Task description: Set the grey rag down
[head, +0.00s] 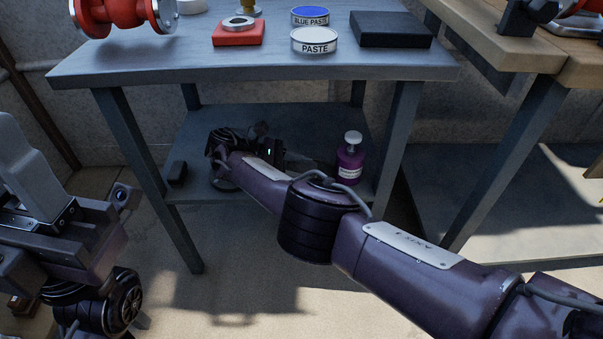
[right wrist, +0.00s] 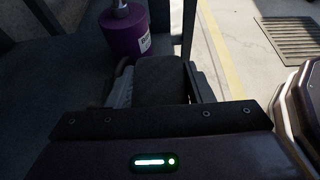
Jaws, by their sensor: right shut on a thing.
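The dark grey rag (right wrist: 158,82) shows in the right wrist view as a dark bundle between the fingers. My right gripper (right wrist: 160,72) is shut on it. In the head view my right arm reaches over the lower shelf (head: 205,188) of the workbench, and the gripper end (head: 300,162) is dark and hard to make out there. I cannot tell whether the rag touches the shelf. My left gripper (head: 32,175) is at the left edge, away from the bench; its jaws are not clear.
A purple bottle (head: 350,158) stands on the lower shelf, close beyond my right gripper; it also shows in the right wrist view (right wrist: 125,30). A small black block (head: 177,173) lies at the shelf's left. The bench top (head: 270,66) above holds paste tins (head: 314,40) and a red valve (head: 120,14).

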